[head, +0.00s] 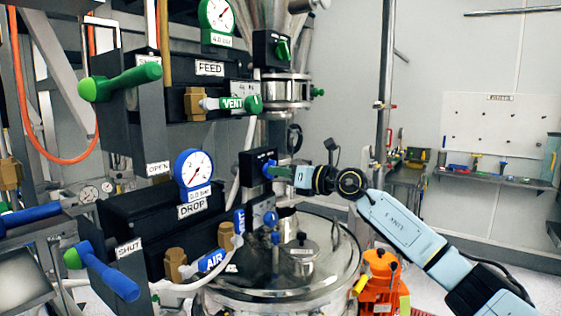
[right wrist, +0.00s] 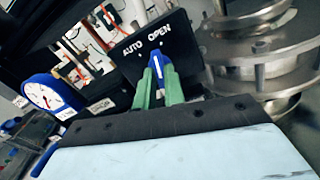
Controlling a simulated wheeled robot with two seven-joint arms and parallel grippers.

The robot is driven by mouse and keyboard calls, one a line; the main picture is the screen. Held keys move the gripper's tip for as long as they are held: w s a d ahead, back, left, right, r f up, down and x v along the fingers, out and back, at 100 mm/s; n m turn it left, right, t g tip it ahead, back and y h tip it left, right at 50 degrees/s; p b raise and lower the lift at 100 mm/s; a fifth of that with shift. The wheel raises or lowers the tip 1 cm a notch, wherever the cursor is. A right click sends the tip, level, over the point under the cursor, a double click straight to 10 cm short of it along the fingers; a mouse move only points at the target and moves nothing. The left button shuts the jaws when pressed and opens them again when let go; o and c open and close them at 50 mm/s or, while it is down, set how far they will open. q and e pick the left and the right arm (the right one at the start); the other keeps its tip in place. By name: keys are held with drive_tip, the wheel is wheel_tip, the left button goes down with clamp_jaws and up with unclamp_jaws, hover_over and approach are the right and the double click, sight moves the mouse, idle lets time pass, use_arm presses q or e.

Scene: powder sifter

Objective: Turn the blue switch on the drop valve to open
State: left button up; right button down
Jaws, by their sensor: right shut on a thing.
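The blue switch (head: 267,169) sits on a small black panel (head: 254,159) at the right of the black DROP valve block. In the right wrist view the panel carries the words AUTO and OPEN, and the blue switch (right wrist: 157,67) has a white pointer line. The pointer faces up towards the labels, its tip just below OPEN; the exact setting is hard to tell. My right gripper (head: 274,172) reaches in from the right. Its green fingers (right wrist: 159,80) are shut on the blue switch, one on each side. My left gripper is not in view.
The FEED block with a green lever (head: 120,83) is above. A steel vessel lid (head: 325,245) lies below my right gripper. An orange device (head: 380,280) stands at the lower right.

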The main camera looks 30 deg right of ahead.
drive_tip(key=shift+m+p, duration=1.5)
drive_tip(key=shift+p, duration=0.1)
drive_tip(key=c, duration=1.5)
unclamp_jaws()
drive_tip(key=shift+b+v, duration=3.55)
drive_tip(key=shift+v, duration=3.1)
